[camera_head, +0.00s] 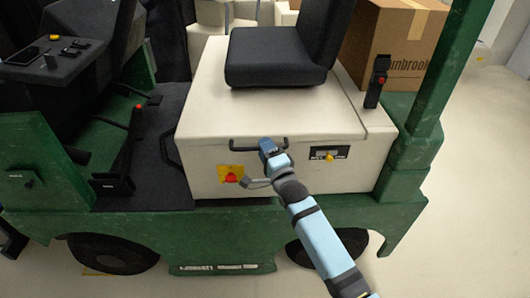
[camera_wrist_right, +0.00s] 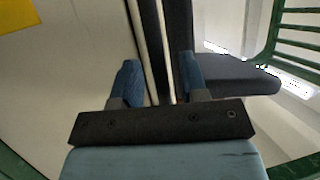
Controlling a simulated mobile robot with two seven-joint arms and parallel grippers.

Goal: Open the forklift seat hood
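The seat hood (camera_head: 205,120) is a cream box on the green forklift, its lid lying flat and closed with a black seat (camera_head: 275,62) on top. A black bar handle (camera_head: 240,149) runs along the hood's upper front edge. My right gripper (camera_head: 268,146) is at this handle, coming from the front right. Whether a finger touches the bar I cannot tell. My left gripper is not in view.
A cardboard box (camera_head: 395,45) stands behind the seat. A black lever (camera_head: 377,82) and a green post (camera_head: 440,60) are on the right. The steering console (camera_head: 55,62) is on the left. A yellow-and-red switch (camera_head: 230,175) sits on the hood front. Floor is clear at right.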

